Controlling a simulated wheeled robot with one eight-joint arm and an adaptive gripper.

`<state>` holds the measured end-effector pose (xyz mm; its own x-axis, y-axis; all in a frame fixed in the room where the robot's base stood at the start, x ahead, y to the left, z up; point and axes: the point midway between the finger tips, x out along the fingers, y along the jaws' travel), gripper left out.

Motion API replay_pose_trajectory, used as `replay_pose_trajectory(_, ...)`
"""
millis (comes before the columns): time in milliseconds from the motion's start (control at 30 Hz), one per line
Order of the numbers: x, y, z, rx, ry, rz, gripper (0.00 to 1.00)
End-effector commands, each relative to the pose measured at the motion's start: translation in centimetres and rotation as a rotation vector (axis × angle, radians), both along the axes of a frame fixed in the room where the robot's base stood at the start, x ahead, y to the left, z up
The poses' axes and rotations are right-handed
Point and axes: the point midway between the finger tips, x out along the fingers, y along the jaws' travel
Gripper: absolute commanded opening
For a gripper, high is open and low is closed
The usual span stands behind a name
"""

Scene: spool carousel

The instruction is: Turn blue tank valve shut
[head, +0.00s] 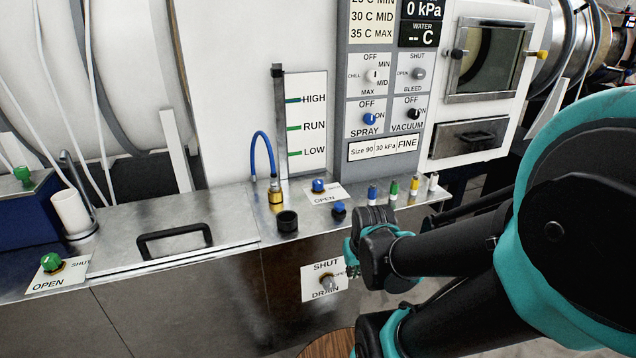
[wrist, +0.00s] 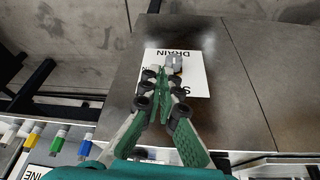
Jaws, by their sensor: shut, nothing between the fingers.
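A small blue valve knob (head: 318,186) stands on a white plate marked OPEN (head: 325,196) on the steel counter in the head view. Its other marking is hidden or unreadable. A second blue knob (head: 338,209) sits just in front of it. My gripper (head: 351,262) is below the counter edge, right of the grey DRAIN knob (head: 327,283) on the front panel, and apart from the blue valve. In the wrist view my gripper (wrist: 164,82) is shut and empty, with its fingers in front of the DRAIN plate (wrist: 192,82). I cannot make out the blue valve there.
Several coloured plugs (head: 393,188) stand along the counter right of the valve. A black cup (head: 287,221) and a brass fitting with a blue hose (head: 275,190) are to its left. A green valve (head: 51,262) is at far left. The control panel (head: 384,155) rises behind.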

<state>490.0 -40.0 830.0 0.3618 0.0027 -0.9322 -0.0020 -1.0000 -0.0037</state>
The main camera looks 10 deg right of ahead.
Motion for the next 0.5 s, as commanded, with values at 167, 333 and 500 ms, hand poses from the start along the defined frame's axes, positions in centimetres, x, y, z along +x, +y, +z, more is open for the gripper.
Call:
replay_pose_trajectory(167, 3.1, 0.2, 2.1, 0.001, 0.008, -0.04, 0.26)
replay_pose_trajectory(333, 12.0, 1.3, 8.5, -0.001, 0.025, -0.184, 0.47)
replay_pose_trajectory(500, 21.3, 3.9, 15.9, -0.008, 0.019, -0.363, 0.56)
